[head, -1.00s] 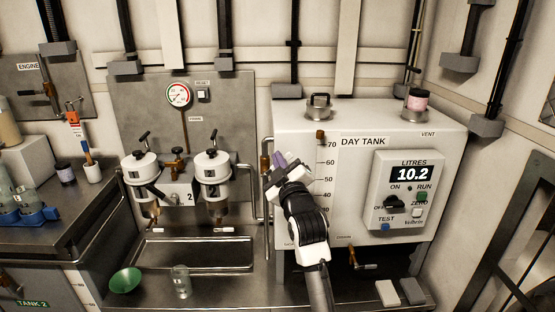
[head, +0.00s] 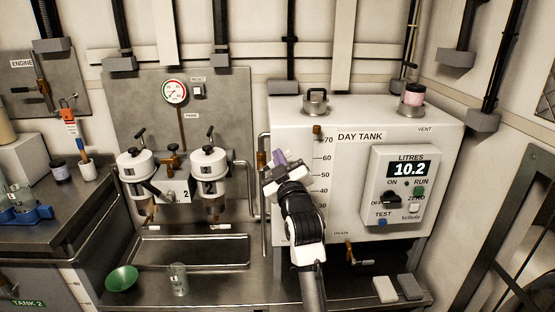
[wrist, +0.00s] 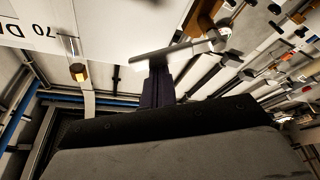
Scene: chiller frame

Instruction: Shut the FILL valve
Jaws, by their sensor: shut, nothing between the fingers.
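My gripper (head: 280,158) has purple fingers and a white and black wrist. It is in front of the left edge of the white day tank (head: 350,215), beside the scale marks. In the wrist view the dark fingers (wrist: 157,86) are together, and a pale grey bar (wrist: 170,52) lies across their tips; I cannot tell whether they touch. The bar may be a valve lever. No FILL label is readable. A brass fitting (head: 262,160) shows on the pipe just left of my gripper, partly hidden by it. The FILL valve's own position cannot be told.
A control box (head: 405,190) reading 10.2 litres is on the tank's right face. The drain valve (head: 352,254) sits below the tank. Two white filters (head: 208,165) stand left over a tray. A green funnel (head: 122,278) and a glass beaker (head: 178,279) are on the bench.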

